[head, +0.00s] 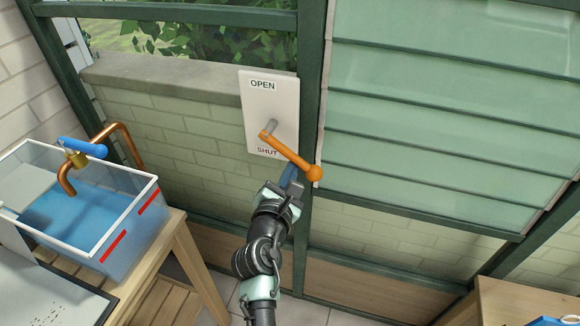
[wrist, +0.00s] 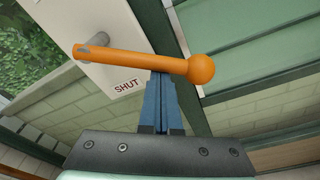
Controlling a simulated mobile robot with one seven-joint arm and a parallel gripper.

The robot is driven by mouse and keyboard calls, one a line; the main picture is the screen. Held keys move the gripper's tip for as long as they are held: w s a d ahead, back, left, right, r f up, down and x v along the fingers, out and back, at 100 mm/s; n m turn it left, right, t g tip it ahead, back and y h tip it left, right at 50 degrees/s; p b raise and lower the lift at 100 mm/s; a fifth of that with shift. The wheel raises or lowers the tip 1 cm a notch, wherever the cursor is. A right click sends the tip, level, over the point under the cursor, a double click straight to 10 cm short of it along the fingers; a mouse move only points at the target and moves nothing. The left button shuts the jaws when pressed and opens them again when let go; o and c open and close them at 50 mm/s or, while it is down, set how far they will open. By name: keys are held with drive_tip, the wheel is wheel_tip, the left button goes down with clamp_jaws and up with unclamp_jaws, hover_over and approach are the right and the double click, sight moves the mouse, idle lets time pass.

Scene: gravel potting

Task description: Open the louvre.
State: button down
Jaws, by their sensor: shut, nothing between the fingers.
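The louvre (head: 440,105) is a set of pale green glass slats in a dark green frame on the right of the head view; the slats lie flat, one above another. Its orange lever (head: 290,155) sits on a white plate (head: 284,92) marked OPEN above and SHUT below. The lever slants down to the right from its grey pivot, ending in a ball knob. My gripper (head: 291,176) is shut and empty, just below the lever near the knob. In the wrist view the blue fingertips (wrist: 161,76) meet the lever's underside (wrist: 140,60); I cannot tell whether they touch.
A water tank (head: 95,210) with a copper tap (head: 68,175) and blue handle stands on a wooden bench at the left. A wooden surface (head: 520,298) is at the lower right. A green post (head: 310,60) stands beside the plate.

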drive_tip(key=shift+d+r+p, duration=0.1)
drive_tip(key=shift+r+p, duration=0.15)
drive_tip(key=shift+p, duration=0.05)
drive_tip(key=r+n+p, duration=0.1)
drive_tip(key=p, duration=0.2)
drive_tip(key=d+r+n+p, duration=0.1)
drive_tip(key=n+p, duration=0.1)
drive_tip(key=p, duration=0.1)
drive_tip(key=shift+s+d+r+h, duration=0.2)
drive_tip(key=shift+r+h, duration=0.1)
drive_tip(key=shift+r, duration=0.05)
wheel_tip(320, 180, up, 7)
drive_tip(key=n+h+p, duration=0.2)
drive_tip(key=n+p, duration=0.7)
drive_tip(key=p, duration=0.4)
hover_over(299, 161)
drive_tip(key=s, duration=0.1)
drive_tip(key=shift+s+f+g, duration=0.15)
drive_tip(key=shift+s+g, duration=0.05)
drive_tip(key=shift+g, duration=0.2)
drive_tip(key=shift+f, duration=0.1)
